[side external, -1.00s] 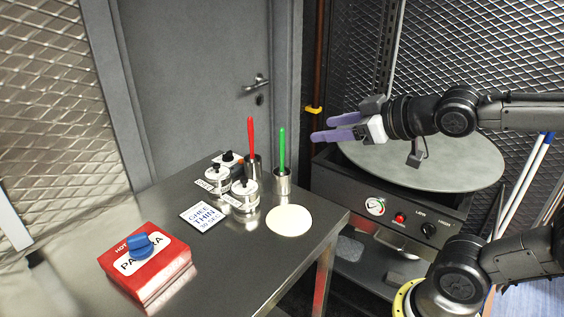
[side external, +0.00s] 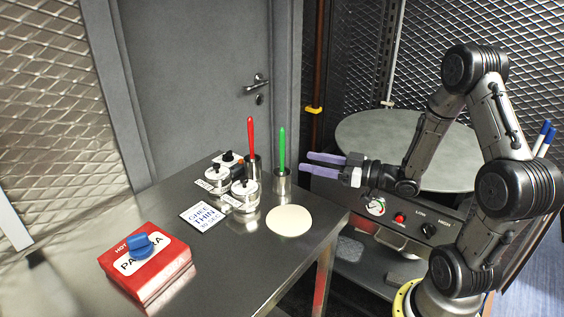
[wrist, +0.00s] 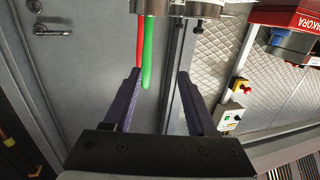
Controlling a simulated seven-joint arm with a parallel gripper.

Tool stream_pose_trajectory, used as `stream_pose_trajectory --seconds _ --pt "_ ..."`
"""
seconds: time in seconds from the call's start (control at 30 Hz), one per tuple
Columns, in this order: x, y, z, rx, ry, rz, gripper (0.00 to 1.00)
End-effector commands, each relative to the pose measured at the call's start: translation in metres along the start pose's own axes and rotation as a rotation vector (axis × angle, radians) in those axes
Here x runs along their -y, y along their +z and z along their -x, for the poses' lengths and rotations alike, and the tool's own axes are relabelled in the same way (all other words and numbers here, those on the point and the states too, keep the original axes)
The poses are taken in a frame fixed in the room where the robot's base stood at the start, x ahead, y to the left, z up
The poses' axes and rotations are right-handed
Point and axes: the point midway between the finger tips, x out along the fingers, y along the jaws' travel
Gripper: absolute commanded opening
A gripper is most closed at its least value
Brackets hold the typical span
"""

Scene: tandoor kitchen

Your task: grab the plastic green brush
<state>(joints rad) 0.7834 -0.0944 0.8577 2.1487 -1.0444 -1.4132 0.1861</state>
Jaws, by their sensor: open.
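The green brush (side external: 282,149) stands upright, handle up, in a small steel cup (side external: 283,183) near the table's far right corner. Its lower end is hidden in the cup. My gripper (side external: 306,163) is open and empty, just right of the green handle at about its height, fingers pointing left toward it. In the wrist view, the green brush (wrist: 148,50) appears between the lines of the open fingers (wrist: 158,74), nearer the left one. I cannot tell the remaining distance exactly.
A red brush (side external: 251,138) stands in another cup just left, close beside the green one. Several labelled canisters (side external: 243,193) stand nearby. A flat dough round (side external: 289,220), a sign card (side external: 204,215) and a red box (side external: 150,262) lie on the steel table (side external: 233,268). A round griddle (side external: 385,133) is behind my arm.

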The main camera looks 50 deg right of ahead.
Motion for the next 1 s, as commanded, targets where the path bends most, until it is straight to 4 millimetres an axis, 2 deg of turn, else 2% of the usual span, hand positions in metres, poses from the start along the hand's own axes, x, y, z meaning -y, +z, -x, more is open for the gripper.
stream_pose_trajectory --seconds 0.03,0.17,0.6,0.87,1.0 --pt "-0.007 0.006 0.005 0.009 0.024 -0.015 0.57" --pt "-0.015 0.007 0.004 0.011 0.044 -0.016 0.57" --pt "-0.018 0.007 -0.067 0.011 0.042 -0.014 0.57" --pt "-0.019 0.008 -0.085 0.011 0.043 -0.014 0.57" --pt "-0.022 0.01 -0.105 0.011 0.042 -0.014 0.57"
